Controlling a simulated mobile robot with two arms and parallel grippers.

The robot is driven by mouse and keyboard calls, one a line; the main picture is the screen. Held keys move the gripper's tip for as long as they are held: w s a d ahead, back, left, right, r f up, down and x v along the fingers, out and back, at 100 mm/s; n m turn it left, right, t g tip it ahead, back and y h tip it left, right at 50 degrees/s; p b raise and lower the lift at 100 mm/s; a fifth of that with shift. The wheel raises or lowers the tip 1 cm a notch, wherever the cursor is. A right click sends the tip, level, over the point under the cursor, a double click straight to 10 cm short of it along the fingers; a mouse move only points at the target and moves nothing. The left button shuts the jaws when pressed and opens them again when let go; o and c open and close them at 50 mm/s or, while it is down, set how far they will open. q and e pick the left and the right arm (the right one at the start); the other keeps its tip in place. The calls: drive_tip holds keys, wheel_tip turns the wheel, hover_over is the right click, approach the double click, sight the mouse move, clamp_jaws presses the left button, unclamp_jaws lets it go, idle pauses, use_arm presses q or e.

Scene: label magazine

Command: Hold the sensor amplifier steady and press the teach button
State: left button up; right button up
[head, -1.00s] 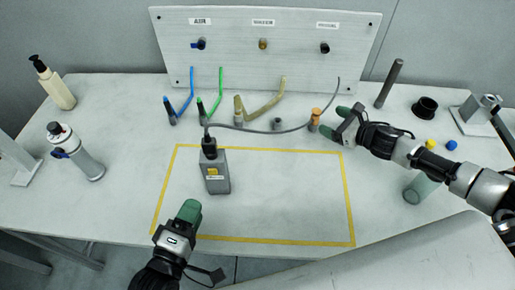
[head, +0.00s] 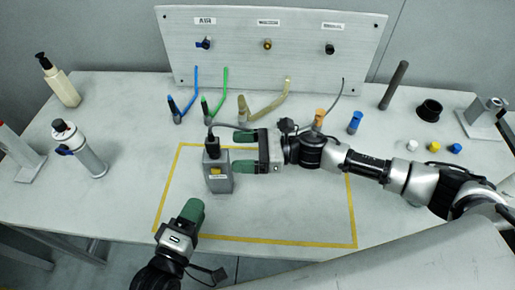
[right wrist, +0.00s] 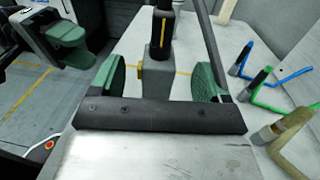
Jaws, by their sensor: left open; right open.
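The sensor amplifier (head: 218,182) is a small grey upright box with a yellow patch on its front, probably the teach button, and a black plug (head: 212,142) with a cable on top. It stands inside the yellow outline. My right gripper (head: 243,152) is open just right of it at upper-body height. In the right wrist view the amplifier (right wrist: 157,82) lies ahead, between the green fingers, with no visible contact. My left gripper (head: 190,212) is open and empty, in front of the amplifier near the table's front edge; it also shows in the right wrist view (right wrist: 70,42).
A yellow outline (head: 355,215) marks mostly clear table. Behind stand blue, green and beige hoses (head: 219,98) below a panel (head: 290,75) with fittings. Coloured caps (head: 456,148) and a black ring (head: 429,109) lie right.

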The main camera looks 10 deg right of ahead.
sight(214, 151)
drive_tip(key=x, duration=0.6)
drive_tip(key=shift+a, duration=0.15)
drive_tip(key=c, duration=1.1)
use_arm(q)
clamp_jaws()
use_arm(e)
drive_tip(key=shift+c, duration=0.3)
idle(0.6)
